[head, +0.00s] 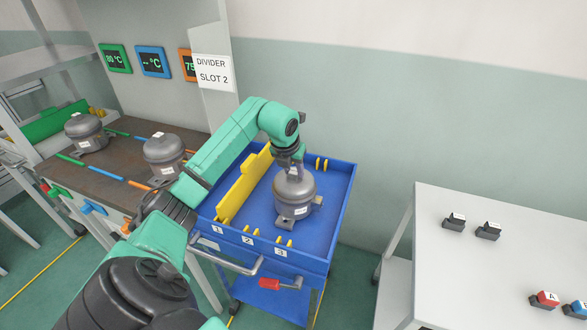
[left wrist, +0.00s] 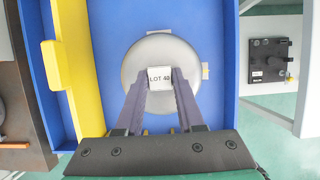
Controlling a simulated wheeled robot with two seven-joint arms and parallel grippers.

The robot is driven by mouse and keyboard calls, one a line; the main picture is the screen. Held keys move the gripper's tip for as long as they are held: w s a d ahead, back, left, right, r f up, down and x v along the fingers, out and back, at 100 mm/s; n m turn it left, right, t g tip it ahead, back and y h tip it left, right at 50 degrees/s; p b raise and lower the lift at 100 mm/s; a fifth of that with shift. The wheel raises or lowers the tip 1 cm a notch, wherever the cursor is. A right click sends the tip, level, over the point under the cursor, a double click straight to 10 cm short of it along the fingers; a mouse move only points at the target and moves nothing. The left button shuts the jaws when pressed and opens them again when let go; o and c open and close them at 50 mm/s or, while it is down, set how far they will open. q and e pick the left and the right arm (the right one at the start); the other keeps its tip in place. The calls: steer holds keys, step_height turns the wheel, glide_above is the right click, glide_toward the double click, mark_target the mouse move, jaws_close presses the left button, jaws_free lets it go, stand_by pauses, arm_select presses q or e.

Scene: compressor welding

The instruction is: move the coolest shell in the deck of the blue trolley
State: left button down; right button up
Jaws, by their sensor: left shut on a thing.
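The blue trolley (head: 338,205) stands at the centre; its deck front carries labels 1, 2 and 3. A yellow divider (head: 242,187) runs along the deck's left part. My left gripper (head: 291,163) is shut on the top of a grey shell (head: 294,200), over the deck right of the divider. In the left wrist view the shell (left wrist: 135,68) shows from above, with a "LOT" label between the fingers (left wrist: 160,80). I cannot tell whether the shell touches the deck floor. Two other grey shells, one left (head: 85,131) and one nearer (head: 163,152), stand on the brown bench.
Three displays hang behind the bench: green-framed (head: 115,58) "80 °C", blue-framed (head: 153,62) "-- °C" and orange-framed (head: 188,65), partly hidden. A sign (head: 213,72) reads "DIVIDER SLOT 2". A white table (head: 490,265) with small blocks stands right.

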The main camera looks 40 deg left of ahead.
arm_select(q)
steer(key=shift+w, duration=0.1)
steer(key=c, duration=0.5)
jaws_free()
steer(key=shift+f, duration=0.1)
steer(key=shift+s+r, duration=0.2)
steer(key=shift+r, duration=0.15)
steer(key=b+v, duration=0.1)
steer(key=v, duration=1)
steer(key=shift+s+d+r, duration=0.1)
steer(key=shift+r, duration=0.05)
